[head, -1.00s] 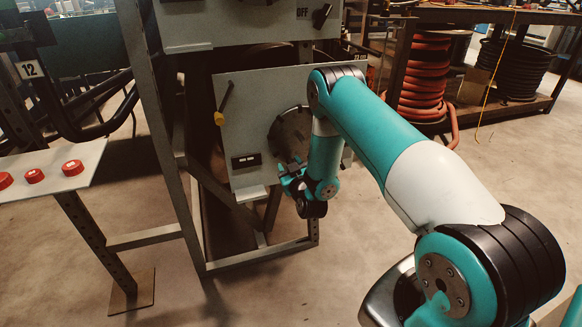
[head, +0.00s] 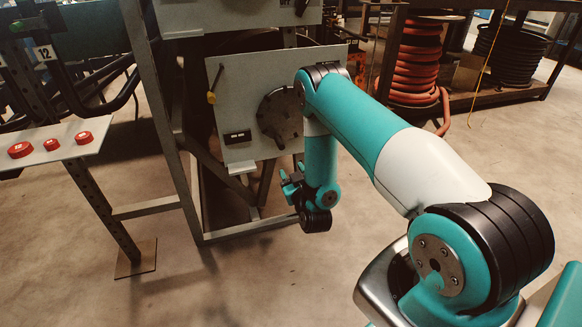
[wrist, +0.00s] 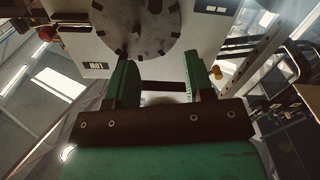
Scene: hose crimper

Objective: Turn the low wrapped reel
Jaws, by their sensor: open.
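A dark round disc with notches and studs around its rim (head: 280,118) sits on the lower grey panel (head: 228,85). It is the only reel-like part close to my gripper; I cannot make out any wrapping on it. The disc also fills the top middle of the wrist view (wrist: 145,25), with its upper part cut off. My gripper (head: 292,186) is below the disc in the head view and appears apart from it. In the wrist view its two green fingers (wrist: 160,65) stand wide apart with nothing between them. My forearm hides the panel's right part.
A metal frame leg (head: 165,110) stands left. A ledge with red buttons (head: 52,144) is further left. Red hose (head: 420,60) is coiled behind. The floor in front is clear.

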